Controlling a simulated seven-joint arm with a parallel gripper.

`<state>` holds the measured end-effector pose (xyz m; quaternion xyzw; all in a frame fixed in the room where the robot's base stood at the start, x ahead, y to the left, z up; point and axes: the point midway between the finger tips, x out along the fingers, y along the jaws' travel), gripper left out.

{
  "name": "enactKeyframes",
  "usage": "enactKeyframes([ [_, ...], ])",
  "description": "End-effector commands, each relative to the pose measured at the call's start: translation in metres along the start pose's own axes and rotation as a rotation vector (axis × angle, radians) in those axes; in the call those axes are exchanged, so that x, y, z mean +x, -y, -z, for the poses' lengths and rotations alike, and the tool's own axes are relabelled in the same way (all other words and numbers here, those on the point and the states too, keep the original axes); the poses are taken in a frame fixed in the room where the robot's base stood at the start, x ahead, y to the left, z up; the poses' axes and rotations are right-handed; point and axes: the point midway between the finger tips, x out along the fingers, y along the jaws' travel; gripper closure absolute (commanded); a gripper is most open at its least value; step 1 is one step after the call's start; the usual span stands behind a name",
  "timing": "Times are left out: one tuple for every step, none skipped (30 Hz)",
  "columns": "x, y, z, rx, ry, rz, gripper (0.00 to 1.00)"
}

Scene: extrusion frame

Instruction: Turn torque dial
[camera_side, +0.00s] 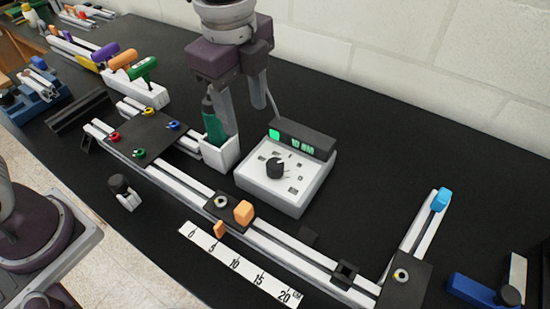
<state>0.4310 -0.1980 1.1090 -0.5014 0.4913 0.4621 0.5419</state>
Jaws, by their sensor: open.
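The torque dial is a black round knob (276,168) on the top face of a white control box (289,191) in the middle of the view. The box has a dark raised panel with a lit green square and green display characters; I cannot read them for certain. My gripper (243,124) hangs behind and to the left of the box, pointing down, with its two fingers apart. It appears near a green-and-black tool (213,125) standing in a white holder (222,156). My gripper is apart from the knob.
Aluminium extrusion rails (280,255) run across the front, with a black plate (147,138) carrying coloured knobs at left. An orange block (244,212) sits near the middle of the rail. A white ruler (237,265) lies in front. Bare black table lies right of the box.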

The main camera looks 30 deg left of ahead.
Motion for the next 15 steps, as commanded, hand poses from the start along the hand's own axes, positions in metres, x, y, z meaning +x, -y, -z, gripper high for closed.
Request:
enactKeyframes([
  [0.017,0.007,0.017,0.106,-0.007,-0.035,0.48],
  [0.025,0.010,0.025,0.165,-0.012,-0.049,0.48],
  [0.034,0.012,0.034,0.227,-0.019,-0.065,0.48],
  [0.039,0.014,0.039,0.260,-0.022,-0.074,0.48],
  [0.043,0.014,0.042,0.286,-0.025,-0.081,0.48],
  [0.047,0.015,0.045,0.310,-0.028,-0.086,0.48],
  [0.050,0.015,0.047,0.320,-0.029,-0.088,0.48],
  [0.054,0.015,0.047,0.324,-0.029,-0.089,0.48],
  [0.061,0.014,0.047,0.326,-0.028,-0.091,0.48],
  [0.066,0.013,0.047,0.325,-0.028,-0.090,0.48],
  [0.072,0.013,0.047,0.325,-0.028,-0.091,0.48],
  [0.081,0.011,0.047,0.324,-0.028,-0.092,0.48],
  [0.087,0.011,0.047,0.323,-0.028,-0.090,0.48],
  [0.092,0.011,0.047,0.322,-0.029,-0.090,0.48],
  [0.099,0.010,0.047,0.321,-0.028,-0.091,0.48],
])
